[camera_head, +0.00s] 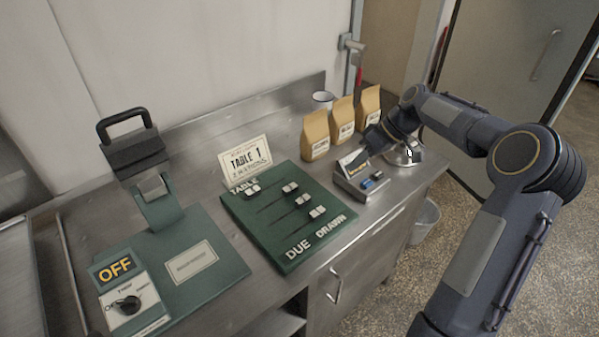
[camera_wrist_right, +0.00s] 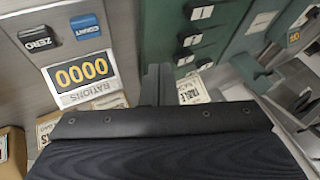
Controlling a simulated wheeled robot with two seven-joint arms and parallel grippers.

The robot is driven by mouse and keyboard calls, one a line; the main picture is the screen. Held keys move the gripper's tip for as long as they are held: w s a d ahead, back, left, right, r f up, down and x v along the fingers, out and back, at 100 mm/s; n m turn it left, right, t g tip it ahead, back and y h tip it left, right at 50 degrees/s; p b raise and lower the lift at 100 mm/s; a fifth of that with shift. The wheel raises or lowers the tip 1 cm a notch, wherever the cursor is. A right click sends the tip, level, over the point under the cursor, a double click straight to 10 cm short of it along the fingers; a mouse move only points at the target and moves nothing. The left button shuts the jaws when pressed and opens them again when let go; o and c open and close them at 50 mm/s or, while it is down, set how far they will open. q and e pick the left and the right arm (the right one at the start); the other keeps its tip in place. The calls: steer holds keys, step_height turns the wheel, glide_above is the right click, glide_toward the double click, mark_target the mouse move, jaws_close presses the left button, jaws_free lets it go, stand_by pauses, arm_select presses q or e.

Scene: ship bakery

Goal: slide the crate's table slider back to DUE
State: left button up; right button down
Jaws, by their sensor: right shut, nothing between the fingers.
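The green slider board (camera_head: 262,234) lies on the steel counter, with raised words TABLE, DUE and DRAWN. One slider knob (camera_head: 253,188) sits by the word TABLE, toward the DUE side. Three other knobs (camera_head: 302,199) sit toward the DRAWN side. Several knobs also show in the right wrist view (camera_wrist_right: 190,40). My right gripper (camera_head: 367,142) is behind the small rations counter, right of the board and apart from it. In the wrist view its fingers (camera_wrist_right: 157,84) are shut and empty. My left gripper is not in view.
A TABLE 1 card (camera_head: 245,161) stands behind the board. The rations counter (camera_wrist_right: 82,73) reads 0000. Paper bags (camera_head: 342,122), a white mug (camera_head: 323,99) and a round metal object (camera_head: 407,155) stand near my right arm. A green device marked OFF (camera_head: 201,232) is at left.

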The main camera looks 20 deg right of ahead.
steer(key=shift+w+d+f, duration=0.15)
steer(key=shift+w+f, duration=0.1)
steer(key=shift+w, duration=0.5)
steer(key=p, duration=0.3)
glide_toward(319, 198)
steer(key=w+f, duration=0.1)
steer(key=w+a+f, duration=0.1)
steer(key=f, duration=0.1)
steer(key=w+a+f, duration=0.1)
steer(key=shift+w+f, duration=0.15)
steer(key=shift+f, duration=0.1)
steer(key=shift+s+a+r+p, duration=0.15)
steer(key=shift+s+a, duration=0.1)
steer(key=shift+a, duration=0.35)
steer(key=shift+s+a+f+p, duration=0.1)
steer(key=shift+s+a+p, duration=0.1)
steer(key=shift+a, duration=0.4)
steer(key=shift+s+a, duration=0.2)
steer(key=shift+a, duration=0.45)
